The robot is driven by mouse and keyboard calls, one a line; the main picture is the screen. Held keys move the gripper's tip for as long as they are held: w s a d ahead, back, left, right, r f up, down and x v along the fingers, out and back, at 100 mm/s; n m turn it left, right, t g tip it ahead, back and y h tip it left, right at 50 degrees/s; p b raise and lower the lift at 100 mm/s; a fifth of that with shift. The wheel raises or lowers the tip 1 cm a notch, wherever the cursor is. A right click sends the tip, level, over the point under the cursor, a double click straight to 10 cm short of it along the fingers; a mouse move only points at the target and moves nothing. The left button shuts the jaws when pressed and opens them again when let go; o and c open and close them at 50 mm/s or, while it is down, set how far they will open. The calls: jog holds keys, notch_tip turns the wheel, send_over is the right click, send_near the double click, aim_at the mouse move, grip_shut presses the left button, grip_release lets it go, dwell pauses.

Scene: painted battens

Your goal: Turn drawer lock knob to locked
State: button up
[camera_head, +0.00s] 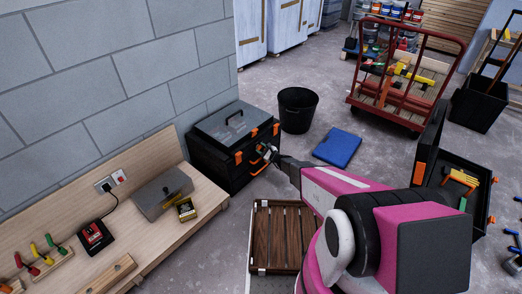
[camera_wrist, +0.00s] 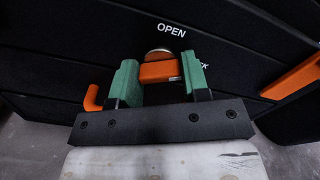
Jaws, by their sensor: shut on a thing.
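The lock knob (camera_wrist: 160,71) has an orange bar and a round silvery part above it, on a black drawer front (camera_wrist: 60,45). My gripper (camera_wrist: 158,83) has its green fingers on either side of the orange bar, shut on it. The word OPEN (camera_wrist: 172,30) is printed above the knob. A second label ending in CK (camera_wrist: 204,65) is partly hidden by the right finger. In the head view my gripper (camera_head: 268,153) is at the front of the black tool chest (camera_head: 213,162); the knob cannot be made out clearly there.
Orange latches flank the knob, one at the right (camera_wrist: 295,77). A wooden bench (camera_head: 150,235) runs along the wall at left. A black bucket (camera_head: 297,109), a blue flat case (camera_head: 337,147) and a slatted wooden piece (camera_head: 283,237) are on the floor.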

jog(key=m, duration=0.5)
jog(key=shift+m, duration=0.3)
dwell(0.4)
jog(key=o, duration=0.9)
jog(key=v, duration=1.1)
